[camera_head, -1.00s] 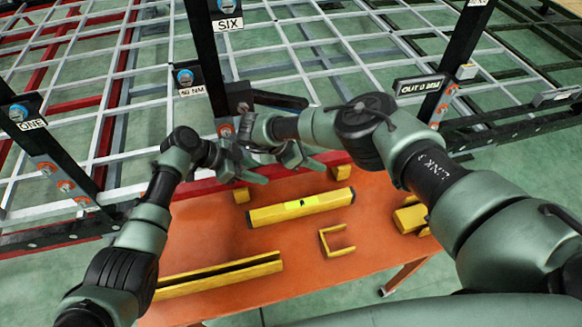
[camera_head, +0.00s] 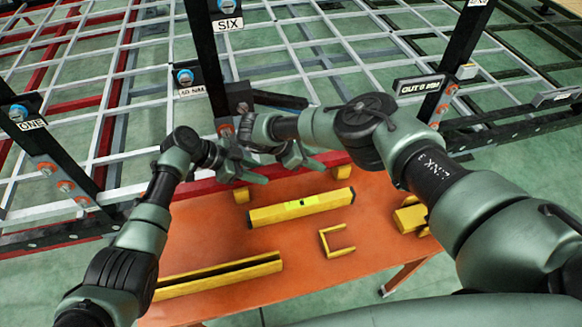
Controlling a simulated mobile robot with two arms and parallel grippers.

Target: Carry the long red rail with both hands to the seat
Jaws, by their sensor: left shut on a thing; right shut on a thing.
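The long red rail (camera_head: 200,187) runs crosswise behind the orange table's far edge, at the foot of the dark posts. My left gripper (camera_head: 246,172) is shut on the rail near the middle of the view. My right gripper (camera_head: 300,157) is shut on it a little to the right, close beside the left one. The grippers and wrists hide part of the rail, and the exact contact is hard to see. I cannot tell which part of the chassis is the seat.
The orange table (camera_head: 225,260) bears a yellow level (camera_head: 300,207), a yellow channel (camera_head: 220,276), a yellow bracket (camera_head: 335,240) and small yellow blocks (camera_head: 241,195). Dark posts (camera_head: 205,60) stand close behind the grippers. A pale lattice frame (camera_head: 300,60) fills the back.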

